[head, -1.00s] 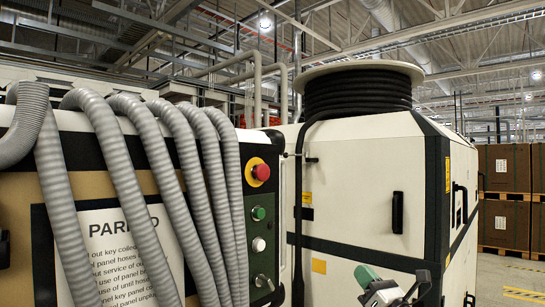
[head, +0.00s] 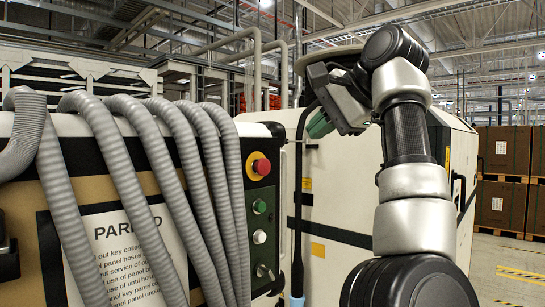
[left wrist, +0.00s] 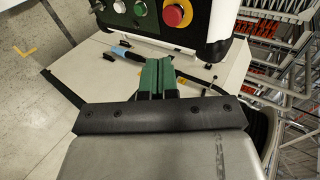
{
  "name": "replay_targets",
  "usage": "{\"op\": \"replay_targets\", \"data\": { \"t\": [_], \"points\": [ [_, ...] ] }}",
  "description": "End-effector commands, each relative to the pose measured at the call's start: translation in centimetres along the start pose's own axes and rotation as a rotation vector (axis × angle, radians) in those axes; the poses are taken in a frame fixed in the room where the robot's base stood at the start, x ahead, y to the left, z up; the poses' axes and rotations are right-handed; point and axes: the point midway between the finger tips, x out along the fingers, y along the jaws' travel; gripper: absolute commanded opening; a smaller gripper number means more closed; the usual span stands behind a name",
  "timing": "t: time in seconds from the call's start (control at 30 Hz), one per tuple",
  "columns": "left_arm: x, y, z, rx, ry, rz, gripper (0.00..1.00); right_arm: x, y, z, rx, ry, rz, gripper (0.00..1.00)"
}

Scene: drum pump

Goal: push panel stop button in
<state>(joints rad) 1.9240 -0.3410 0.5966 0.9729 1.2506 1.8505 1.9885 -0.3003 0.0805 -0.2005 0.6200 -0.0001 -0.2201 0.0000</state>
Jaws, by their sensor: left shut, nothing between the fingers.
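The red stop button (head: 262,167) sits on a yellow ring at the top of the dark control panel (head: 263,190), right of the grey hoses. In the left wrist view the stop button (left wrist: 173,15) is at the top, beyond the fingertips. My left gripper (head: 318,124) is raised to the right of the button and a little higher, apart from it. Its green fingers (left wrist: 157,68) are together and empty in the left wrist view. My right gripper is in neither current view.
Below the stop button are a green button (head: 259,206), a white button (head: 260,237) and a key switch (head: 264,271). Grey ribbed hoses (head: 153,165) hang left of the panel. A white cabinet (head: 335,215) stands behind my arm. Stacked brown boxes (head: 503,180) are far right.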

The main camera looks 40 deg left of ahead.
Motion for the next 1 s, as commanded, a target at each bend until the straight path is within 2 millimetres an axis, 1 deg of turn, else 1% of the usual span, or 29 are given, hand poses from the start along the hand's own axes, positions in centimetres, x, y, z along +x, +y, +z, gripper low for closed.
{"op": "replay_targets", "data": {
  "t": [0.3, 0.43, 0.57, 0.9, 1.0],
  "points": [
    [0.1, 0.0, 0.0, 0.001, -0.001, 0.000, 0.00, 0.0, -0.2, -0.1, 0.002, 0.001, -0.003, 0.00],
    [1.0, 0.1, -0.1, 0.002, -0.003, 0.001, 0.00, 0.0, -0.2, -0.1, 0.002, 0.001, -0.002, 0.00],
    [3.1, 0.1, 0.0, 0.001, -0.005, 0.001, 0.00, -0.2, -0.2, -0.1, 0.002, 0.001, -0.002, 0.00],
    [10.1, -0.2, 0.0, 0.001, -0.005, -0.001, 0.00, -1.9, -0.1, -0.2, 0.002, 0.001, -0.002, 0.00],
    [11.4, -1.2, 0.1, 0.002, -0.003, -0.002, 0.00, -3.0, -0.1, -0.3, 0.002, 0.001, -0.002, 0.00]
  ]
}}
